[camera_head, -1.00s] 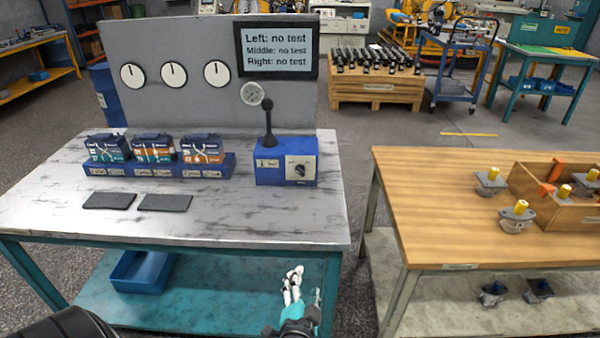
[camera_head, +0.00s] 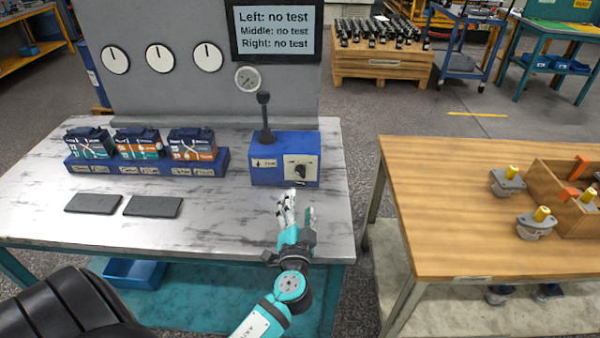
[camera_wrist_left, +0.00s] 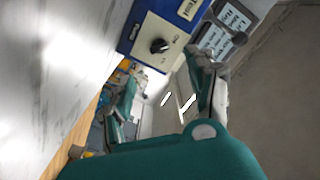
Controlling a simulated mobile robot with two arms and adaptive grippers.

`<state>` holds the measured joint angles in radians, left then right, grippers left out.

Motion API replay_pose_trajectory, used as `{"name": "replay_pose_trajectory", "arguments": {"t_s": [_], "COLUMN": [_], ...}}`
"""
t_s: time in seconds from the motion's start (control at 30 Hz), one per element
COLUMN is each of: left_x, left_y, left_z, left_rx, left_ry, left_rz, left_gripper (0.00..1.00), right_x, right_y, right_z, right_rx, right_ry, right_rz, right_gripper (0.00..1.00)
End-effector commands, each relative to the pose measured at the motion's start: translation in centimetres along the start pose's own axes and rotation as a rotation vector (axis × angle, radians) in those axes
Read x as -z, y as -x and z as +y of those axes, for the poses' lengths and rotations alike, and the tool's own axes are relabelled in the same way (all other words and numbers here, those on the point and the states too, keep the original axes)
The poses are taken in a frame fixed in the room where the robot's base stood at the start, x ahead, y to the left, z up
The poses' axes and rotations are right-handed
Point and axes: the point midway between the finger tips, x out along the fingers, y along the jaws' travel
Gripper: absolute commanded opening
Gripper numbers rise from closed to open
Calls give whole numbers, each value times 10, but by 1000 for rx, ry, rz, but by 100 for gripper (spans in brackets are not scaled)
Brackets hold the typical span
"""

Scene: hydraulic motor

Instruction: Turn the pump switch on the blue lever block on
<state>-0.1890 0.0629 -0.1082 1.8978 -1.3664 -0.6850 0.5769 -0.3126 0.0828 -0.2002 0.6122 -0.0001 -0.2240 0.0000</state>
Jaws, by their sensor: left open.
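The blue lever block (camera_head: 262,178) stands on the marble-topped bench. A black lever (camera_head: 265,118) rises upright from it. The black rotary pump switch (camera_head: 299,171) sits on a pale plate on the block's front right. My left gripper (camera_head: 298,209) is open and empty, in front of and below the switch, apart from it. The left wrist view shows the switch (camera_wrist_left: 159,46) on its plate near the top, beyond the open fingers (camera_wrist_left: 166,80). The exact switch setting is too small to read. My right gripper is not in view.
A blue tray (camera_head: 145,172) with several boxed units stands left of the block, with two dark pads (camera_head: 152,207) in front. A panel with dials, a gauge (camera_head: 247,79) and a "no test" screen (camera_head: 277,31) stands behind. A wooden table (camera_head: 440,220) is at right.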

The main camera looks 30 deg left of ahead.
Motion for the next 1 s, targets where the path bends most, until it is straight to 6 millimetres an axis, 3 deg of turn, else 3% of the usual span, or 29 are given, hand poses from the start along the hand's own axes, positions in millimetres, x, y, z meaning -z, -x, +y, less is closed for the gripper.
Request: {"name": "replay_pose_trajectory", "arguments": {"t_s": [0.13,0.3,0.5,0.7,0.97,1.0], "left_x": [3,2,0,0,0,0], "left_y": [-35,-71,-100,-112,-112,-112], "left_z": [-3,-2,0,0,0,0], "left_rx": [3,1,0,-1,-1,-1], "left_ry": [-3,-3,-3,-1,-1,-1], "left_rz": [2,2,0,0,0,0], "left_gripper": [58,58,58,58,58,52], "right_x": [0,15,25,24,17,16], "right_y": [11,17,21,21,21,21], "right_z": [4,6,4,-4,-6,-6], "right_rx": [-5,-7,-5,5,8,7], "right_ry": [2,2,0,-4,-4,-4], "right_rz": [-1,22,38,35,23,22], "right_gripper": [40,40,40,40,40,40]}}
